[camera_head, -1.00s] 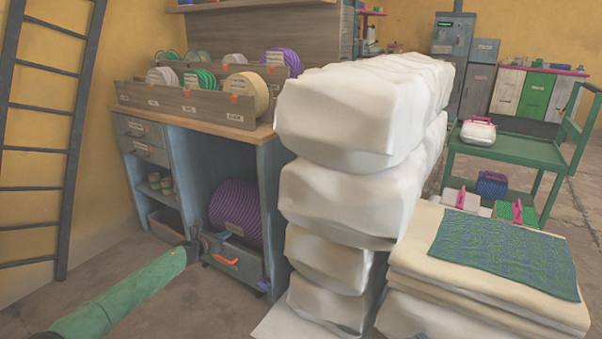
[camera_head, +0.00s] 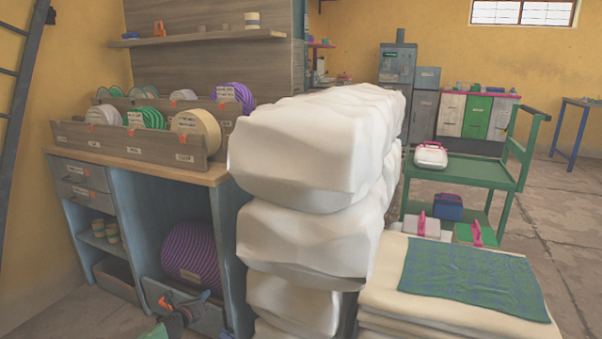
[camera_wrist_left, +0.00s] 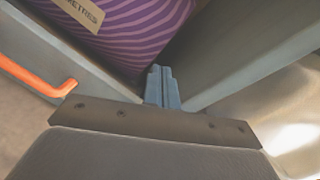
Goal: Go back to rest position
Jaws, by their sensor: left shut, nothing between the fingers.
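My left gripper (camera_head: 186,308) is low at the left of the head view, in front of the lower drawer of the wooden-topped workbench. Its fingers (camera_wrist_left: 162,88) are together and empty in the left wrist view. The drawer has an orange handle (camera_head: 170,302), which also shows beside the fingers in the left wrist view (camera_wrist_left: 38,78). A purple striped roll (camera_head: 192,252) sits behind the drawer front, inside the bench opening. I cannot tell whether the gripper touches the drawer. My right gripper is not in view.
A tall stack of white wrapped bales (camera_head: 305,160) stands right of the bench. Folded cloths with a blue-green mat (camera_head: 470,275) lie at the front right. A green cart (camera_head: 465,172) stands behind them. Open floor shows at the far right.

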